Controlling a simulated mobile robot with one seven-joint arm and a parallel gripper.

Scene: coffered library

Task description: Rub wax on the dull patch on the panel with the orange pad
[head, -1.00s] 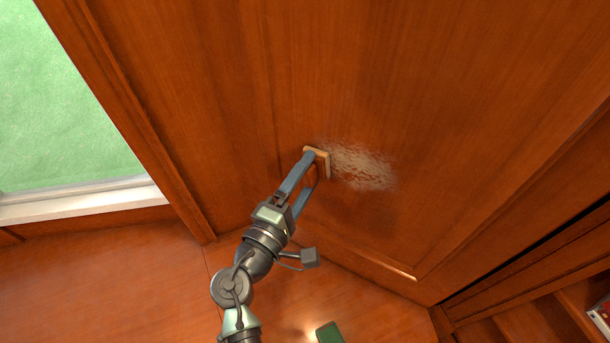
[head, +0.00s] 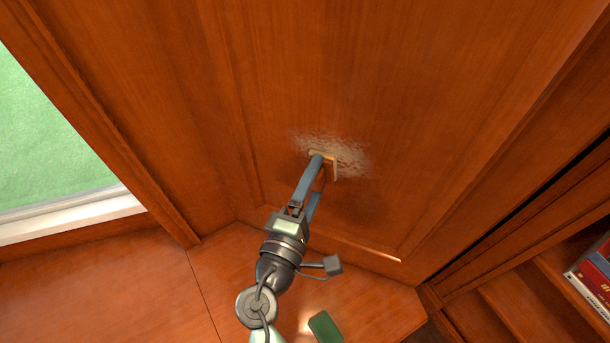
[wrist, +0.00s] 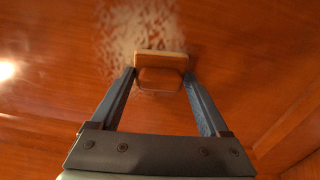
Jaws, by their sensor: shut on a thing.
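The wooden panel (head: 400,90) rises in front of me, and a dull, whitish, rippled patch (head: 350,155) lies low on it. My gripper (head: 322,168) is shut on the orange pad (head: 333,167), which is held at the panel over the patch. In the wrist view the pad (wrist: 160,57) sits between the two blue-grey fingers, and the patch (wrist: 135,30) shows above it and to its left. The pad covers part of the patch. Whether its face touches the panel is hidden.
A green block (head: 325,327) lies on the wooden surface (head: 215,290) below the panel, right of my arm. Shelves with red books (head: 592,272) stand at the lower right. A window (head: 50,150) with a white sill is at the left.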

